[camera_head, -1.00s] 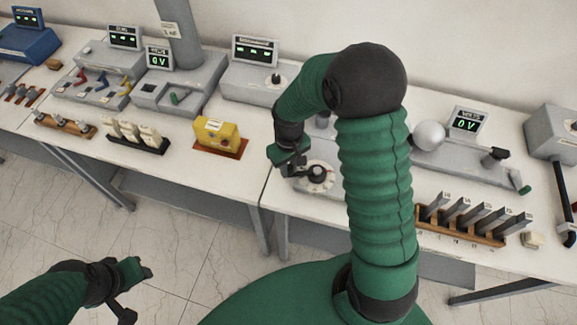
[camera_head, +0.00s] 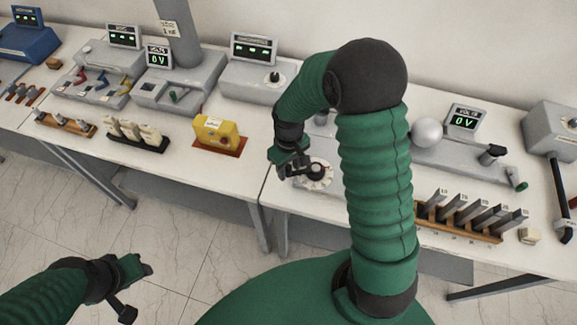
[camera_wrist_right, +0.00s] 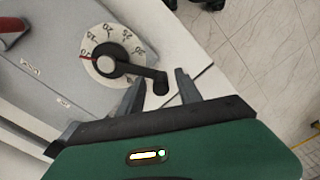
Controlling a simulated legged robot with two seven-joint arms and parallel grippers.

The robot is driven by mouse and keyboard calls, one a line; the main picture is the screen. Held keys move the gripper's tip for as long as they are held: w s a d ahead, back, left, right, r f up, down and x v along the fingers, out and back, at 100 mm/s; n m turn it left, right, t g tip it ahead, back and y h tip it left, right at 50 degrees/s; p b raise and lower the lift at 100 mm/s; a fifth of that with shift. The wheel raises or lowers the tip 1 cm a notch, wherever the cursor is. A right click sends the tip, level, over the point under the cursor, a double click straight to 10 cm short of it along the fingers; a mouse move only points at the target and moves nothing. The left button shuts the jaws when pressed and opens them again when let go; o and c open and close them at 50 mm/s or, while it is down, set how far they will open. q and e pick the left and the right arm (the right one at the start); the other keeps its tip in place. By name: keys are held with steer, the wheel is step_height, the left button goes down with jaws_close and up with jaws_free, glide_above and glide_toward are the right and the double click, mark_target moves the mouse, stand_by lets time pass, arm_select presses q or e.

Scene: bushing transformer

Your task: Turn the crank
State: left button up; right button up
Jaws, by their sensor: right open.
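A black crank (camera_wrist_right: 108,60) sits on a white numbered dial on a grey box. In the right wrist view its arm reaches right to an end knob (camera_wrist_right: 160,83). My right gripper (camera_wrist_right: 160,78) is open, with one finger on each side of that knob. I cannot tell whether either finger touches it. In the head view the crank (camera_head: 318,170) is just right of my right gripper (camera_head: 290,170), which partly hides its end. My left gripper (camera_head: 132,278) hangs above the floor at lower left, away from the tables; its jaw opening is unclear.
A rack of grey bars (camera_head: 465,215) stands on the table right of my right arm. A yellow block (camera_head: 217,133) and several instruments with green displays stand on the left table. My right arm hides part of the right table.

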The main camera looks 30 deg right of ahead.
steer(key=shift+w+r, duration=0.1)
steer(key=shift+r, duration=0.1)
step_height(320, 180, up, 16)
steer(key=shift+r+b, duration=0.2)
steer(key=shift+b, duration=0.2)
